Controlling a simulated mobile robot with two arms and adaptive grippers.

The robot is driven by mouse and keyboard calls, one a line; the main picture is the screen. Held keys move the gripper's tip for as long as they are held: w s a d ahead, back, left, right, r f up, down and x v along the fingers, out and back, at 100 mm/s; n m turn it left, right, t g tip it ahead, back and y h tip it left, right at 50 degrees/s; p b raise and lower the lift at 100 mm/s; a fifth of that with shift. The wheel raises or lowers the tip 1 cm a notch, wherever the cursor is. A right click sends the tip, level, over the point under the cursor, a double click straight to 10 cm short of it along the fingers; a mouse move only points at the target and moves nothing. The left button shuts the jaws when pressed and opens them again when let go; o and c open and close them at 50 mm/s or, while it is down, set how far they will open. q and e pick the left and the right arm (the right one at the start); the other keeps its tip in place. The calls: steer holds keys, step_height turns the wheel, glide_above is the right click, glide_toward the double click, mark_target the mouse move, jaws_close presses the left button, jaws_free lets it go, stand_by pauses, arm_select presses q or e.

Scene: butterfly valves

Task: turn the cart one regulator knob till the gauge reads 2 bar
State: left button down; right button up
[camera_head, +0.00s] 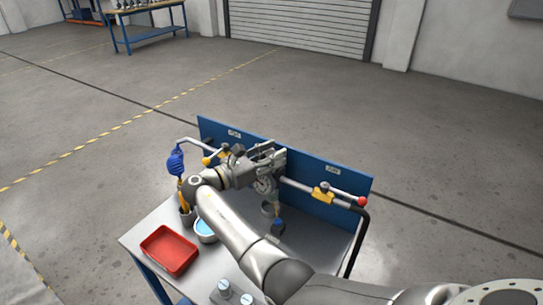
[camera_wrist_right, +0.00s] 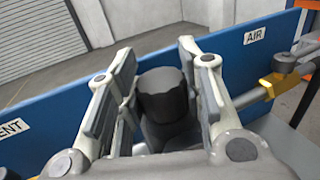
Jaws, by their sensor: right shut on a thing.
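The dark regulator knob (camera_wrist_right: 165,95) stands between the fingers of my right gripper (camera_wrist_right: 160,62) in the right wrist view. The fingers are closed around it, one on each side. In the head view my right gripper (camera_head: 268,158) is at the blue panel (camera_head: 312,172), and it hides the knob there. The round gauge (camera_head: 264,185) shows just below the gripper, partly covered. Its needle is too small to read. My left gripper is in neither view.
A pipe with a yellow valve (camera_head: 322,191) and red-tipped handle (camera_head: 362,201) runs right of the gauge. The metal cart top (camera_head: 148,228) bears a red tray (camera_head: 169,250) and a blue-filled container (camera_head: 205,228).

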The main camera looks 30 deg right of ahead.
steer(key=o, duration=0.8)
steer(key=shift+d, duration=0.1)
steer(key=shift+c, duration=0.2)
steer(key=s+a, duration=0.1)
steer(key=a, duration=0.6)
steer(key=shift+a, duration=0.25)
steer(key=shift+s, duration=0.1)
